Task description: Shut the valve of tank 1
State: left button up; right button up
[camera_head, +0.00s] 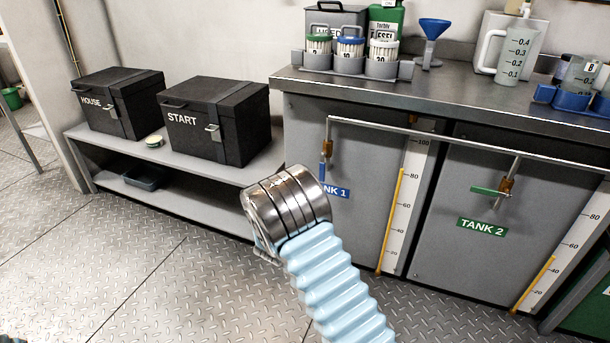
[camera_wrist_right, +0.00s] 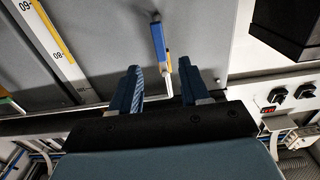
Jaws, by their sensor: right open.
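The tank 1 valve (camera_head: 327,148) has a brass body on a thin pipe. Its blue lever (camera_head: 322,172) points down, in line with the pipe. The blue tank 1 label (camera_head: 336,193) is partly hidden by my arm in the head view. In the right wrist view the blue lever (camera_wrist_right: 157,36) lies just beyond my right gripper (camera_wrist_right: 158,65). The gripper's two blue fingers are apart, with the lever's line running between them; I cannot tell if they touch anything. My left gripper is not in view.
The tank 2 valve (camera_head: 504,186) has a green lever (camera_head: 488,192) set crosswise. A pipe (camera_head: 430,133) runs along the cabinet front. Level gauges (camera_head: 401,215) stand beside the valves. A steel counter (camera_head: 450,92) juts above. Black boxes (camera_head: 213,118) sit on a shelf at left.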

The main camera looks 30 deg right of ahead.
aim_at(321, 174)
jog(key=x, duration=1.3)
jog(key=shift+w+d, duration=0.15)
jog(key=shift+c, duration=0.3)
grip_shut()
